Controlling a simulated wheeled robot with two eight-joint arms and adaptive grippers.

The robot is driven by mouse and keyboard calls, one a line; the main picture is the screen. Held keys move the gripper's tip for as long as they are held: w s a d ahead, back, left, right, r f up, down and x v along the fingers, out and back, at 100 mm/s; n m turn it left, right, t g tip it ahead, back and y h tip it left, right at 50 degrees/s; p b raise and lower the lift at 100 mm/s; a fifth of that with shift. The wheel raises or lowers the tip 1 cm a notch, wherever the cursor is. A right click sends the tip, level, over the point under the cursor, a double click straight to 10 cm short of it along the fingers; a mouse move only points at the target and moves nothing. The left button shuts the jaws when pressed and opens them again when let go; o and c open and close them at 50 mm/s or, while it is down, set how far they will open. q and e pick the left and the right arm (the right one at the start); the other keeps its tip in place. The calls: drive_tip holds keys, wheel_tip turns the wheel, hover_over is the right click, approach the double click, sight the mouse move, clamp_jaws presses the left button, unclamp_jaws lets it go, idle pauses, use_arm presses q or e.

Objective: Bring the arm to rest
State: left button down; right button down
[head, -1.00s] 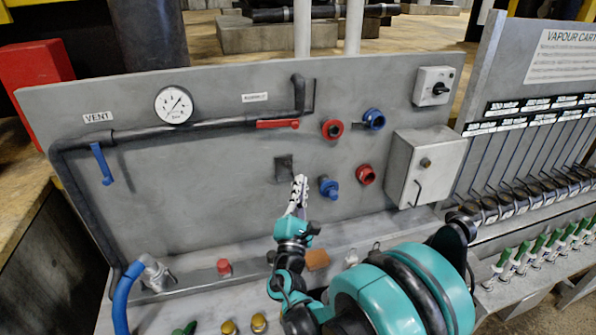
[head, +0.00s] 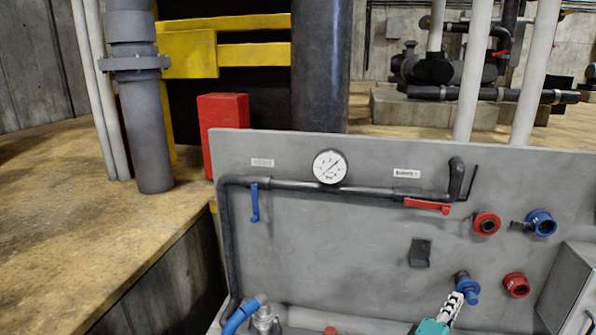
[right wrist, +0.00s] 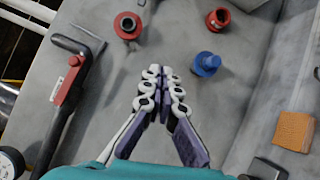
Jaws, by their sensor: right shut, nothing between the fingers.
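My right gripper (head: 460,296) shows at the bottom right of the head view. Its pale fingers are closed together and point up toward the grey panel (head: 330,240). Its tips appear beside the blue fitting (head: 466,288); I cannot tell from the head view if they touch. In the right wrist view the shut, empty fingers (right wrist: 162,78) stand in the middle. The blue fitting there (right wrist: 207,64) is to their right, with a visible gap. Most of my right arm is below the head view's edge. My left gripper is not in view.
The panel carries a gauge (head: 329,166), a blue lever (head: 254,203), a red lever (head: 427,206), red fittings (head: 487,223) (head: 516,285) and another blue fitting (head: 541,223). A grey box (head: 572,288) stands at right. A brown block (right wrist: 294,131) shows in the wrist view.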

drive_tip(key=s+a+f+m+g+y+b, duration=0.1)
drive_tip(key=s+a+f+m+g+y, duration=0.1)
drive_tip(key=s+a+f+m+y, duration=0.3)
drive_tip(key=s+a+f+m+g+y+b, duration=0.1)
drive_tip(key=s+f+m+g+y, duration=0.15)
drive_tip(key=f, duration=0.45)
drive_tip(key=s+a+f+m+y, duration=0.1)
drive_tip(key=s+a+m+y, duration=0.1)
drive_tip(key=a, duration=0.4)
drive_tip(key=s+a+f+m+g+y, duration=0.1)
drive_tip(key=s+a+f+m+y, duration=0.1)
drive_tip(key=s+a+y, duration=0.2)
drive_tip(key=shift+s+a+f, duration=0.3)
drive_tip(key=shift+s+a, duration=0.15)
drive_tip(key=shift+a, duration=0.8)
